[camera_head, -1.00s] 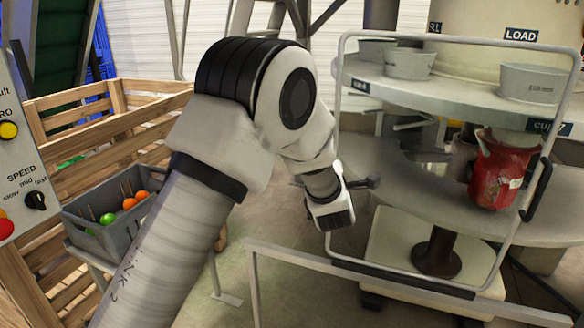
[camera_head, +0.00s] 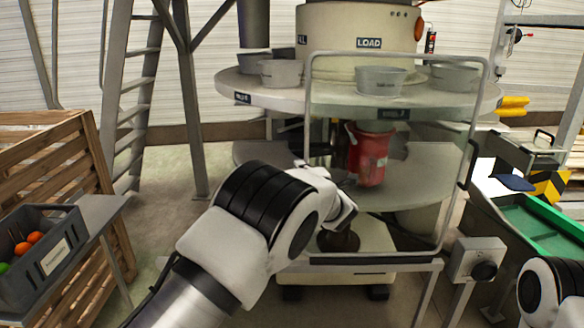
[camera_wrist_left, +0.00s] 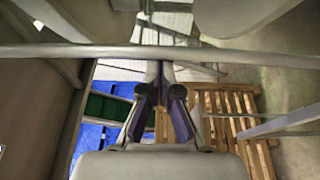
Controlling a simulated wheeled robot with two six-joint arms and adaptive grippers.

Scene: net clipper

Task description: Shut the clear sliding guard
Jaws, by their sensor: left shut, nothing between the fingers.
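The clear sliding guard (camera_head: 400,254), a see-through panel in a pale rounded frame, stands upright in front of the round machine in the head view. Its dark handle (camera_head: 467,166) is on its right side. A red bucket (camera_head: 369,155) shows through it. My left arm reaches to the guard's lower left; in the head view its fingers are hard to make out. In the left wrist view my left gripper (camera_wrist_left: 160,70) is shut and empty, close to a pale horizontal bar (camera_wrist_left: 240,58). Whether it touches the bar, I cannot tell. My right gripper is outside the view.
Grey tubs (camera_head: 379,80) stand on the round upper shelf (camera_head: 285,98). A low rail (camera_head: 410,265) runs below the guard, with a knob box (camera_head: 477,260) at right. A green-topped bench (camera_head: 545,235) is farther right. A grey bin (camera_head: 45,255) and wooden crate (camera_head: 50,165) are left.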

